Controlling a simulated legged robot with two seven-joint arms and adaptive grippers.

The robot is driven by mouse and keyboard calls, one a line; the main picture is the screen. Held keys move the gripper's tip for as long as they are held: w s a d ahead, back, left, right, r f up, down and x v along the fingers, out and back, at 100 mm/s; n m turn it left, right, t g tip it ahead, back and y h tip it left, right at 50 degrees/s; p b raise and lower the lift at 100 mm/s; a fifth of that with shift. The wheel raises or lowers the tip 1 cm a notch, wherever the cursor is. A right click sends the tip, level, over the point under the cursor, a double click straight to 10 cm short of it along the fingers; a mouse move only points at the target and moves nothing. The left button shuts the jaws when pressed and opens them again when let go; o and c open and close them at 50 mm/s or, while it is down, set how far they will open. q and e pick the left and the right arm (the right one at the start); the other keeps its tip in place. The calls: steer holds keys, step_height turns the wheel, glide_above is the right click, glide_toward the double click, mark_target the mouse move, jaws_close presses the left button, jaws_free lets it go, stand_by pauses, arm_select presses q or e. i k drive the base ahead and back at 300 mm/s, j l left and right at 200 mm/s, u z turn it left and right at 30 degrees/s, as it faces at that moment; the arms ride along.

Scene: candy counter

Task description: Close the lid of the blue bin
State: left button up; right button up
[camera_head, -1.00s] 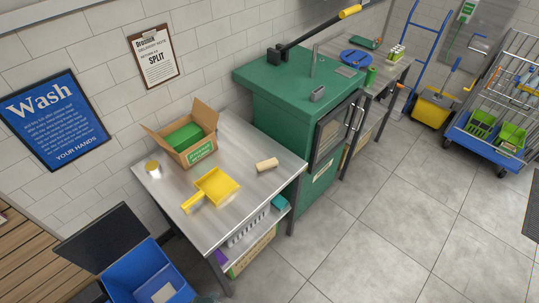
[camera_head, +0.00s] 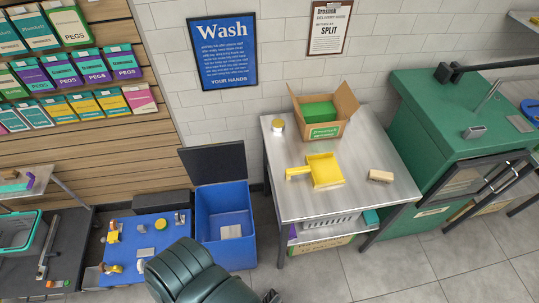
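The blue bin (camera_head: 240,250) stands on the floor at the lower middle of the head view, left of the steel table. Its dark lid (camera_head: 213,163) is open and stands up at the back, against the wall side. The bin's inside is visible, with a pale flat item (camera_head: 231,231) in it. Neither of my grippers can be seen in this view.
The steel table (camera_head: 288,206) beside the bin holds an open cardboard box (camera_head: 347,100), a yellow scoop (camera_head: 325,171) and a wooden block (camera_head: 381,176). A dark green padded chair (camera_head: 200,276) is in front of the bin. A blue mat (camera_head: 124,228) with small items lies left.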

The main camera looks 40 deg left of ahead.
mark_target(208, 164)
steer(key=u, duration=2)
steer(key=i+j, duration=0.1)
steer(key=j, duration=0.45)
steer(key=j+u, duration=0.15)
steer(key=j, duration=0.4)
steer(key=i, duration=0.05)
